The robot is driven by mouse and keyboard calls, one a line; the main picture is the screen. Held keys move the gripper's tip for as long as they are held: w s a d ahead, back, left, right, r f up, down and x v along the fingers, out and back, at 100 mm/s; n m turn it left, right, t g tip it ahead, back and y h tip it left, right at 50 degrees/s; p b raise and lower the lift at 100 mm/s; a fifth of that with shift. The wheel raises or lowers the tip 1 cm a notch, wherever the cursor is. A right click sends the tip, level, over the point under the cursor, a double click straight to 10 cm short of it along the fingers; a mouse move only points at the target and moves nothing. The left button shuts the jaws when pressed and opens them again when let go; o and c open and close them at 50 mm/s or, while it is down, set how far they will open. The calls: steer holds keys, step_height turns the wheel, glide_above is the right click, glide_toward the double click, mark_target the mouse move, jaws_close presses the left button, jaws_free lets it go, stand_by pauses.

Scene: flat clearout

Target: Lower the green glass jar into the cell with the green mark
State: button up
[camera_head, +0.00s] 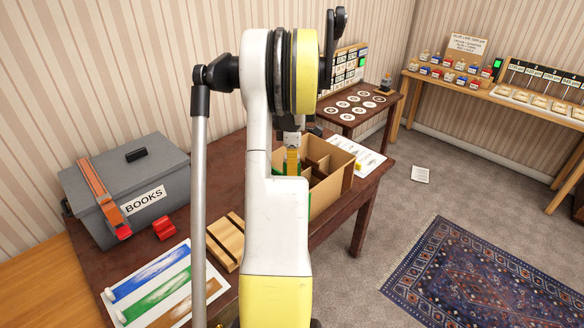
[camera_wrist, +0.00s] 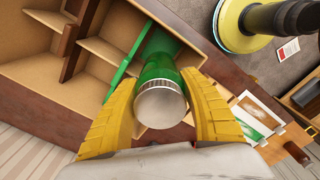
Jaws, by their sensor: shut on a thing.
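The green glass jar (camera_wrist: 158,66), with a silver lid (camera_wrist: 160,104), is between the yellow fingers of my gripper (camera_wrist: 163,78) in the wrist view. My gripper is shut on it near the lid. The jar's lower end points into or over a corner of the open cardboard box (camera_wrist: 45,82). I cannot tell how deep the jar is. In the head view my gripper (camera_head: 292,162) hangs over the left part of the box (camera_head: 347,180); my arm hides the jar and much of the box.
Brown dividers (camera_wrist: 72,42) split the box into cells. A white sheet (camera_head: 368,160) lies right of the box.

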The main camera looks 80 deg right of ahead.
step_height(320, 180, down, 10)
steer(key=b, duration=0.6)
steer(key=shift+b, duration=0.4)
stand_by(0.5)
steer(key=shift+f+b, duration=1.7)
steer(key=shift+f, duration=0.85)
stand_by(1.3)
steer(key=o, duration=1.1)
steer(key=shift+r, duration=0.15)
steer(key=shift+r+p, duration=3.85)
steer(key=shift+r, duration=2)
